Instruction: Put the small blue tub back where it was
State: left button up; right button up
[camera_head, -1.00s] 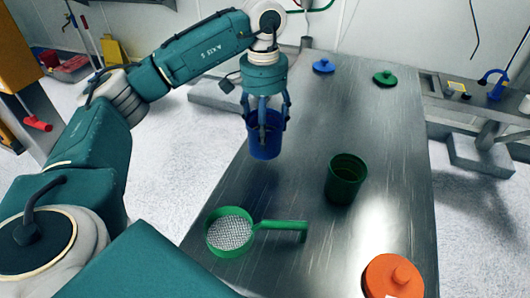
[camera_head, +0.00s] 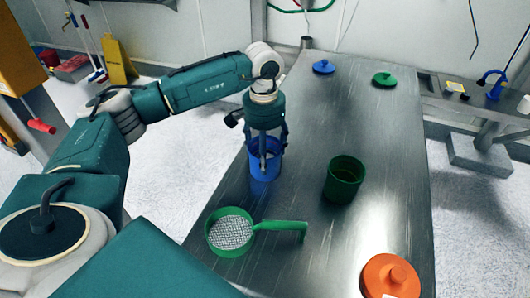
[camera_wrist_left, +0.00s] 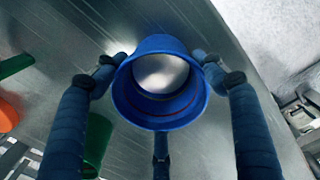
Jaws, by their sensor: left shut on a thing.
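The small blue tub (camera_head: 265,171) is upright near the left edge of the metal table, and I cannot tell whether its base touches the top. My left gripper (camera_head: 264,150) comes down from above and is shut on it. In the left wrist view the gripper's fingers stand around the tub (camera_wrist_left: 122,95), whose open mouth faces the camera; a pale round area shows inside, and I cannot tell if it is powder or the bottom. A blue lid (camera_head: 323,67) lies at the table's far end. My right gripper is not in view.
On the table (camera_head: 300,200) stand an open green tub (camera_head: 344,180), a green-rimmed sieve (camera_head: 232,232) with its handle to the right, a green lid (camera_head: 384,79) and an orange lidded container (camera_head: 391,275). The middle and far table are mostly clear.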

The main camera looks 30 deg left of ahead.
pick_arm(q)
jog(key=o, duration=1.3)
jog(key=shift+o, duration=0.2)
jog(key=shift+r+p, duration=0.3)
jog(key=shift+p, duration=0.05)
jog(key=shift+w+r+b, duration=0.1)
jog(key=shift+r+b, duration=0.2)
jog(key=shift+b, duration=0.05)
notch_tip(320, 180, up, 11)
jog(key=b, duration=0.2)
jog(key=shift+a, duration=0.15)
